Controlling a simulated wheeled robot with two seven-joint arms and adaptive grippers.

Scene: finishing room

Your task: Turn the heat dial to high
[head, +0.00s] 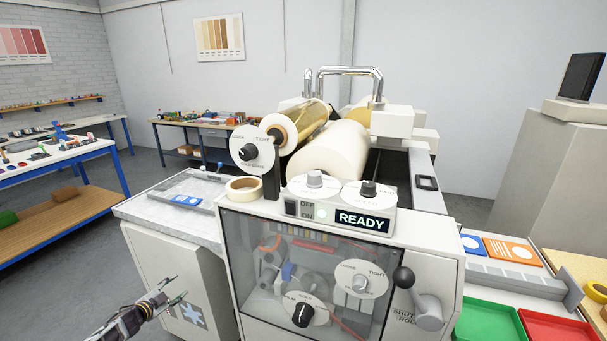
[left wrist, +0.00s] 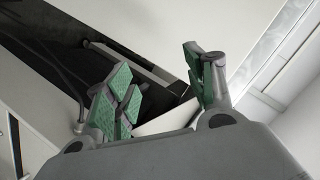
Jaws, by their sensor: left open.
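The laminating machine's top control panel (head: 340,212) carries two dials on round white plates. The left one has a light grey knob (head: 315,180). The right one has a black knob (head: 369,188) and a label that looks like SPEED. The left dial's lettering is too small to read, so I cannot confirm it is the heat dial or tell its setting. My left gripper (head: 172,291) is low at the left, in front of the machine's side cabinet, well below and apart from the dials. Its green-padded fingers are spread and empty in the left wrist view (left wrist: 160,92). My right gripper is not in view.
The panel has an OFF/ON switch (head: 291,208) and a READY display (head: 362,221). A tension knob (head: 250,152), tape roll (head: 244,189) and film rolls stand behind. A black-balled crank (head: 403,276) juts from the front right. Green (head: 488,318) and red trays lie right.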

